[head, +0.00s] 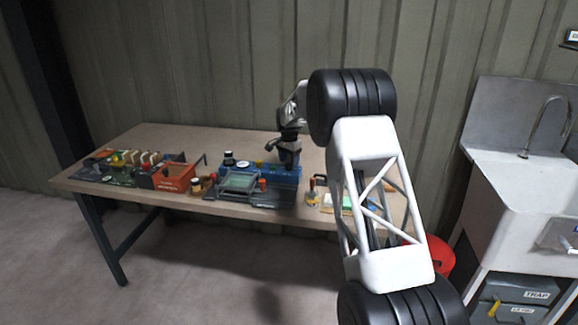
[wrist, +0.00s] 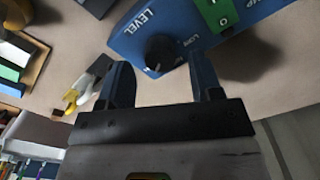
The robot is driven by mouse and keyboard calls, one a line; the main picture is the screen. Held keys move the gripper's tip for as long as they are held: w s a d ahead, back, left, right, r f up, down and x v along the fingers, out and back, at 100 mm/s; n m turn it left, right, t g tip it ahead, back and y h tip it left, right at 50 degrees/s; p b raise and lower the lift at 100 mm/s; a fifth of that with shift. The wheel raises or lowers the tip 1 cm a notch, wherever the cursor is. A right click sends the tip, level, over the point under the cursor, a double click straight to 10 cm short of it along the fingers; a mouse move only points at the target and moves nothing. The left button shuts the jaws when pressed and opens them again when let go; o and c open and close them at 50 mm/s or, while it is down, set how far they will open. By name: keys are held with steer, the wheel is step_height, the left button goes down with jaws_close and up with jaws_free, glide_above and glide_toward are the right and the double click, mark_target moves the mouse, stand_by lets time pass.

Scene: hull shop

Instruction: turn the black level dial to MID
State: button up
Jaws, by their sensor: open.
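The black level dial (wrist: 160,52) sits on a blue panel (wrist: 133,38) in the wrist view, next to the word LEVEL and a small LOW mark. Its pointer direction is too small to tell. In the head view, my gripper (head: 288,150) is over the right part of the blue panel (head: 286,172), and the dial is hidden there.
A green switch plate (wrist: 218,14) is beside the dial on the panel. A red-orange box (head: 174,178) and several small items stand left on the table (head: 140,140). A red bucket (head: 440,262) and a sink (head: 520,185) are at right.

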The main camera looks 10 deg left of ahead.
steer(key=shift+f, duration=1.35)
steer(key=shift+c, duration=0.4)
steer(key=c, duration=0.8)
steer(key=shift+c, duration=0.2)
steer(key=shift+n, duration=0.4)
steer(key=n, duration=1.1)
